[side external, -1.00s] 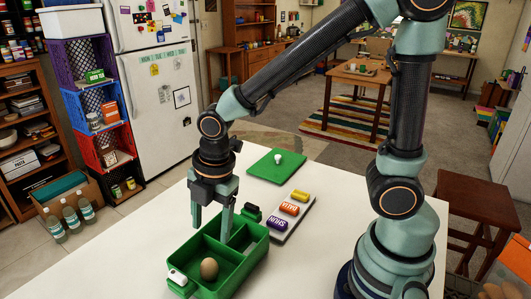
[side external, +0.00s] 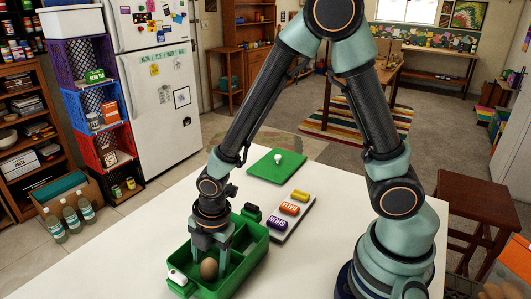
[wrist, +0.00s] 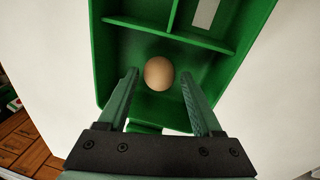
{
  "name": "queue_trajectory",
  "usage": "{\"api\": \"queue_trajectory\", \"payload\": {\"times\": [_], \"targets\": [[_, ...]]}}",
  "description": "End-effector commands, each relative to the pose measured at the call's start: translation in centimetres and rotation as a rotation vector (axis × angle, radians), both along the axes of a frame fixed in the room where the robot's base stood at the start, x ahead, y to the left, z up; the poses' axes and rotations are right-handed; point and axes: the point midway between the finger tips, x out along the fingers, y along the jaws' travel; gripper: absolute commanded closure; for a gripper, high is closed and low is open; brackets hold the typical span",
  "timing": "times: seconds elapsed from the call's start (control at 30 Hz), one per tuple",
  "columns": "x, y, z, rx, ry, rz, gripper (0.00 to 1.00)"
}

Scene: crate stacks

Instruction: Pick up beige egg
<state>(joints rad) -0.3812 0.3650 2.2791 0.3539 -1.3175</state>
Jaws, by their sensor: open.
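The beige egg (side external: 209,269) lies in the front compartment of the green divided tray (side external: 251,272). My gripper (side external: 211,262) points down into that compartment, its fingers close to the egg in the side view. In the wrist view the egg (wrist: 159,73) shows between and just beyond the two fingertips of my gripper (wrist: 160,78), with a gap on each side. The fingers are open and hold nothing. The tray's divider (wrist: 180,37) is beyond the egg.
A grey board (side external: 293,216) with yellow, orange and purple labelled blocks lies right of the tray. A green mat (side external: 262,168) with a small white object is farther back. The white table is otherwise clear.

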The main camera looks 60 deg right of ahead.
Motion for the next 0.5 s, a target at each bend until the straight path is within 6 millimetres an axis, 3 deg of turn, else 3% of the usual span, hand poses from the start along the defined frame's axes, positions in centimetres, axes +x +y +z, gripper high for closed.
{"api": "queue_trajectory", "payload": {"times": [0.2,0.47,0.5], "targets": [[0.3,0.1,-1.6,0.000,-0.001,0.000,0.33],[0.3,0.1,-1.6,0.000,-0.002,0.000,0.33],[0.3,0.1,-1.6,0.000,-0.002,0.000,0.49]]}}
